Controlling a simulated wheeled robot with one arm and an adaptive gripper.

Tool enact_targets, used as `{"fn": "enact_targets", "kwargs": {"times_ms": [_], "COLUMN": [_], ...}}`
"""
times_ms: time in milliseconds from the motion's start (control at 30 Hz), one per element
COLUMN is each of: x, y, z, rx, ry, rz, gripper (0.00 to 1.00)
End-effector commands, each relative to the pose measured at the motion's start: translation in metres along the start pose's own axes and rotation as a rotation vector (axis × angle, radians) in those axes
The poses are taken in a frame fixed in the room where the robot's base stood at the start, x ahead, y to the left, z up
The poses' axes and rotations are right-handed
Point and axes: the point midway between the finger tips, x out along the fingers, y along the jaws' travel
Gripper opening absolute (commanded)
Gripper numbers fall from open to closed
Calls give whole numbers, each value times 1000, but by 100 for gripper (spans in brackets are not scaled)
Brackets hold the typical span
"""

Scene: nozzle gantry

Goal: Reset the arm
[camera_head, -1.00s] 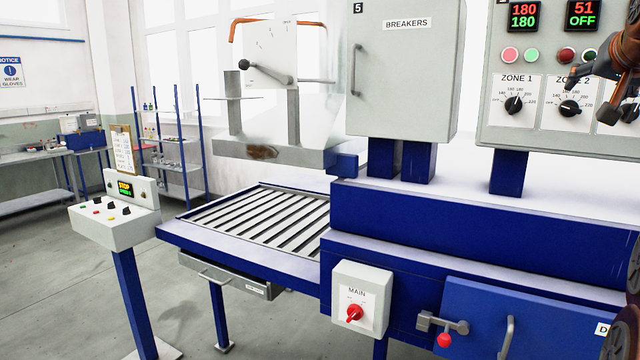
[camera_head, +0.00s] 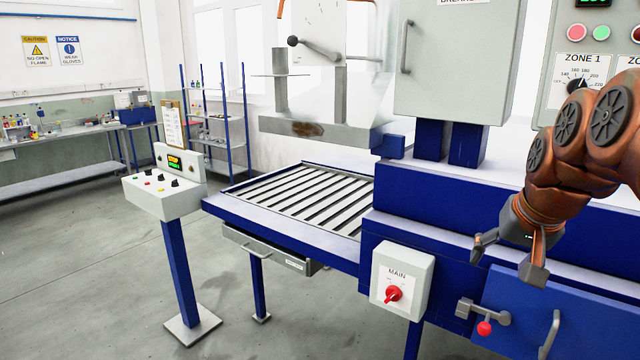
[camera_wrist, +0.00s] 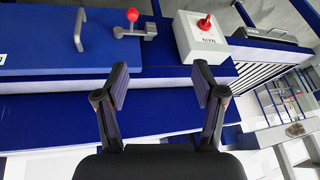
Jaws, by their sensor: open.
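My gripper (camera_head: 508,258) is at the right of the head view, in front of the blue machine body (camera_head: 400,235). Its two fingers are spread apart with nothing between them. The wrist view also shows my gripper (camera_wrist: 160,90) open and empty, over the blue machine front. My arm is bent, with its copper-coloured links reaching in from the right edge.
Near my gripper are the MAIN switch box (camera_head: 402,280) with a red knob, a latch with a red ball (camera_head: 484,328) and a blue door (camera_head: 590,320). A slatted bed (camera_head: 300,200) and control pedestal (camera_head: 165,195) stand left. The floor at front left is clear.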

Motion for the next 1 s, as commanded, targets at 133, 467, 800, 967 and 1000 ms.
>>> {"fn": "enact_targets", "kwargs": {"times_ms": [133, 467, 800, 967, 1000], "x": [25, 62, 74, 75, 75], "y": [-15, -18, 7, 12, 13], "z": [66, 217, 333, 347, 348], "rx": [-71, -233, -371, -389, -390], "ry": [-125, -388, -586, -610, -611], "rz": [3, 34, 80, 88, 88], "gripper": [69, 69, 69, 69, 69]}}
